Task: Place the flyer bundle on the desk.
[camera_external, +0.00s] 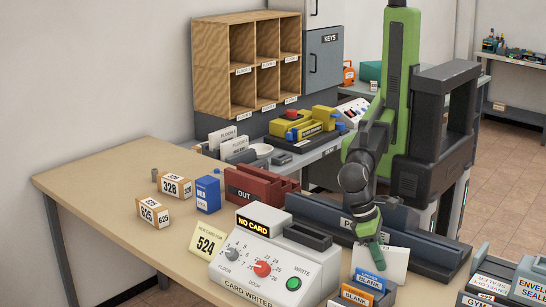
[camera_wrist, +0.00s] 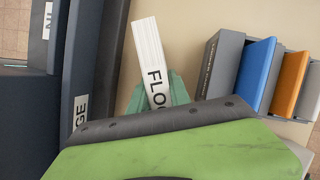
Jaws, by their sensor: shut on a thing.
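The flyer bundle (camera_wrist: 148,55) is a white upright stack with black lettering that begins "FLO" in the wrist view. In the external view the bundle (camera_external: 396,262) shows as a white block beside my green fingertips. My gripper (camera_wrist: 160,95) is shut on the bundle; its fingers are partly hidden by my own wrist. In the external view my gripper (camera_external: 370,238) points down behind the card writer. The desk (camera_external: 105,190) has a tan top, also seen under the bundle in the wrist view (camera_wrist: 195,25). I cannot tell whether the bundle touches it.
The white card writer (camera_external: 270,250) stands in front of my gripper. A holder with blue and orange cards (camera_external: 368,285) is close by. A long dark tray (camera_external: 310,208) lies behind. Boxes (camera_external: 152,210) stand at left; the desk's far left is clear.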

